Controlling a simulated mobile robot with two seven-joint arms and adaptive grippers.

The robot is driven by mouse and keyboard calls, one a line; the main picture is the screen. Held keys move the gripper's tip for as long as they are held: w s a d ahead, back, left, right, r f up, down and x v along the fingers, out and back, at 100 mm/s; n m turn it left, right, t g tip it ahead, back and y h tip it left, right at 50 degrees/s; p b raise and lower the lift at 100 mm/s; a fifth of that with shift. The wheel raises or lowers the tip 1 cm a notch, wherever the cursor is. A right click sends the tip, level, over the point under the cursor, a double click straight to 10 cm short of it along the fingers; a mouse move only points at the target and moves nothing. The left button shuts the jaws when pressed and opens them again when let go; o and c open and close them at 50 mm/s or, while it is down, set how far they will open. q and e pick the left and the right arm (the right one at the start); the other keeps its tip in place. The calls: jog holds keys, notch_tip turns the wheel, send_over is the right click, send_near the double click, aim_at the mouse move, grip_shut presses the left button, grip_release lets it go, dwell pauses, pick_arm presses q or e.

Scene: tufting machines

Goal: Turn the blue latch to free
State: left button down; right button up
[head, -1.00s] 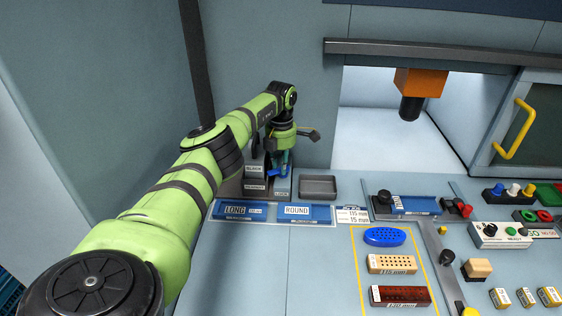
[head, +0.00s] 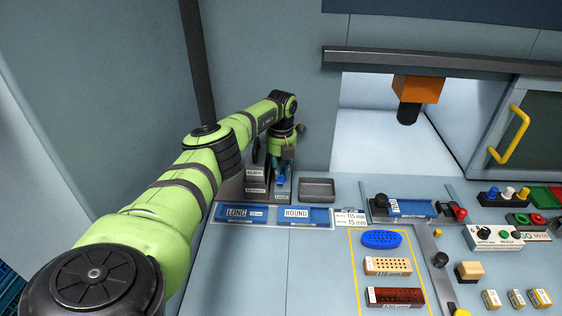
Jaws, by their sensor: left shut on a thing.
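The blue latch (head: 281,177) shows as a small blue piece at the grey labelled block (head: 257,185) beside the back wall. My left gripper (head: 282,168) points down over it and is shut on it. The fingers and the wrist hide most of the latch, so its exact angle cannot be told. My right gripper is not in this view.
A grey tray (head: 317,189) stands just right of the latch. Blue trays marked LONG (head: 240,213) and ROUND (head: 305,215) lie in front. Brushes in blue, tan and red-brown lie inside a yellow outline. An orange-and-black machine head (head: 415,90) hangs at the right.

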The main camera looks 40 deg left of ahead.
pick_arm(q)
jog(key=shift+n, duration=0.7)
jog(key=c, duration=1.1)
grip_release()
jog(key=shift+c, duration=0.2)
jog(key=shift+r, duration=0.2)
notch_tip(320, 180, up, 12)
jog(key=shift+f, duration=0.15)
